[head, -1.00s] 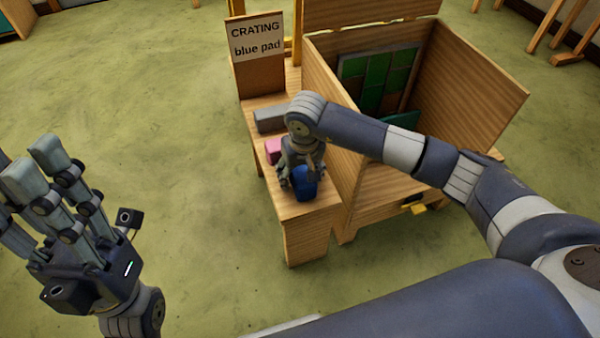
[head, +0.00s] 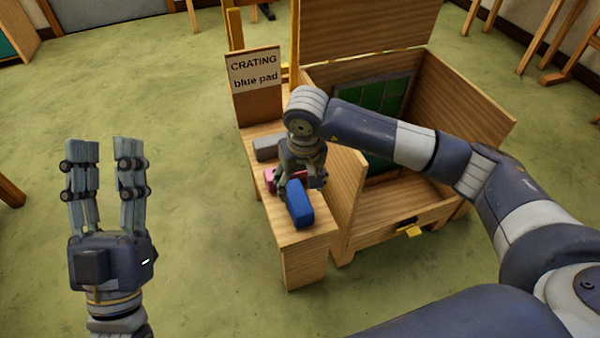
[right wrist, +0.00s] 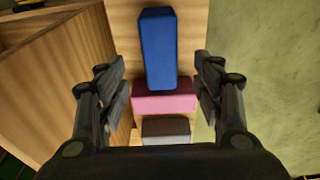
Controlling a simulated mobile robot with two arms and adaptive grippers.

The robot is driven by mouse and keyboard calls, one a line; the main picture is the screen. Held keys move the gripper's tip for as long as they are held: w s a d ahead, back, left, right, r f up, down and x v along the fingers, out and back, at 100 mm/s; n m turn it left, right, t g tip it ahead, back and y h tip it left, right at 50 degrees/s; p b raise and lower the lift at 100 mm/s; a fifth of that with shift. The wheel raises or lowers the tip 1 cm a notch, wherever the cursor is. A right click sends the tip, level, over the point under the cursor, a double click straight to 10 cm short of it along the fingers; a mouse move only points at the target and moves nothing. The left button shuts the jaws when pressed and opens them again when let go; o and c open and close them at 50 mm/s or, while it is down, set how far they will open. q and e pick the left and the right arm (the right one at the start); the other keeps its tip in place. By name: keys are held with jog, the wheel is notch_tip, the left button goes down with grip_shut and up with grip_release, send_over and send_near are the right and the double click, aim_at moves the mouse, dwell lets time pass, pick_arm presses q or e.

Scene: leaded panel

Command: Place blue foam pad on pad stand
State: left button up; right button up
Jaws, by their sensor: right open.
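The blue foam pad (head: 299,204) lies on the near part of the narrow wooden stand (head: 304,263). A pink pad (head: 270,180) lies just behind it, and a grey pad (head: 266,148) farther back. My right gripper (head: 303,180) hangs over the pads and partly hides the pink one. In the right wrist view its open fingers (right wrist: 160,90) stand on either side of the row, clear of the blue pad (right wrist: 158,48), with the pink pad (right wrist: 165,97) between them. My left gripper (head: 105,150) is open and empty, far left over the floor.
A sign reading "CRATING blue pad" (head: 255,72) stands at the stand's back. An open wooden crate (head: 345,190) with a green panel (head: 385,98) inside is close on the right, under my right arm. The floor at left is clear.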

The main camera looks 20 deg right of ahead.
pick_arm(q)
jog(key=shift+w+d+f+g, duration=0.1)
jog(key=shift+w+f+g, duration=0.85)
jog(key=shift+f, duration=0.25)
pick_arm(e)
jog(key=shift+s+r, duration=0.2)
jog(key=shift+r, duration=0.9)
